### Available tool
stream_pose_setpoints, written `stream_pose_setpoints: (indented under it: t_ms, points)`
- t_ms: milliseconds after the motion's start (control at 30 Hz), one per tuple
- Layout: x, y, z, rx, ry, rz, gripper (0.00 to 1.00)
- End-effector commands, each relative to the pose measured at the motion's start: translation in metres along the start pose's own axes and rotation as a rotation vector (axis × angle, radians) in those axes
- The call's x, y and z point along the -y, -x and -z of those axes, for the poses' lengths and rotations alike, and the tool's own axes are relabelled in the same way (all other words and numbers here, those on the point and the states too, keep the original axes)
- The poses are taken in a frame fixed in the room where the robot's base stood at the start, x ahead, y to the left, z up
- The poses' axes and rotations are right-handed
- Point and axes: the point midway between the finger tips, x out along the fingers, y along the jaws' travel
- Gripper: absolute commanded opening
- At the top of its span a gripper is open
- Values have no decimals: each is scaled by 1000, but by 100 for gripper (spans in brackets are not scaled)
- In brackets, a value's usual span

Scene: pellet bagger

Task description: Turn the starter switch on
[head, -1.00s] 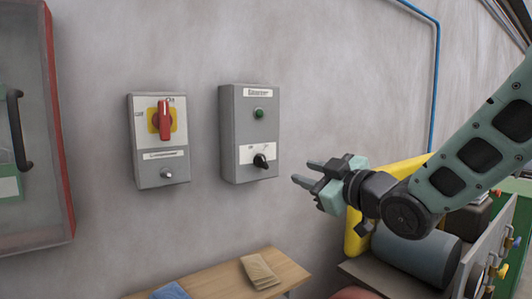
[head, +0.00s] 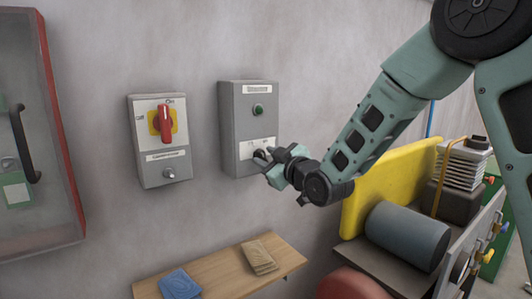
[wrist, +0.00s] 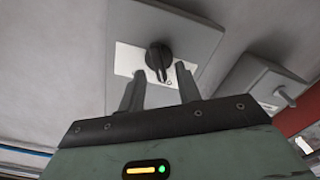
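The starter box (head: 249,128) is a grey box on the wall with a label on top and a green round button or lamp (head: 258,110). Its black rotary switch (wrist: 159,58) sits on a white plate and shows in the wrist view; in the head view my gripper hides it. My gripper (head: 264,156) is at the lower right front of the box. In the wrist view its two fingers (wrist: 159,75) are apart, with the knob between the tips in the picture. I cannot tell whether they touch it.
A second grey box (head: 150,172) with a red handle (head: 165,124) on a yellow plate hangs to the left. Below is a wooden shelf (head: 215,279) with a blue cloth and brown packets. A yellow panel (head: 385,185) and grey roller (head: 407,236) stand at right.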

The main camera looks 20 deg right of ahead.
Motion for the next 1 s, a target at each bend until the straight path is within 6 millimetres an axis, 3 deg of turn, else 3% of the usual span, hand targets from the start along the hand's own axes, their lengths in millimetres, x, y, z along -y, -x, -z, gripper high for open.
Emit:
stream_pose_setpoints:
  t_ms: [367, 400, 500, 533, 1000]
  points:
    - [1, -8, 0, 0, 1, 1, 34]
    - [1, -8, 0, 0, 1, 1, 31]
    - [1, -8, 0, 0, 1, 1, 3]
    - [1, -8, 0, 0, 0, 1, 0]
    - [1, -8, -2, -1, -72, 0, 0]
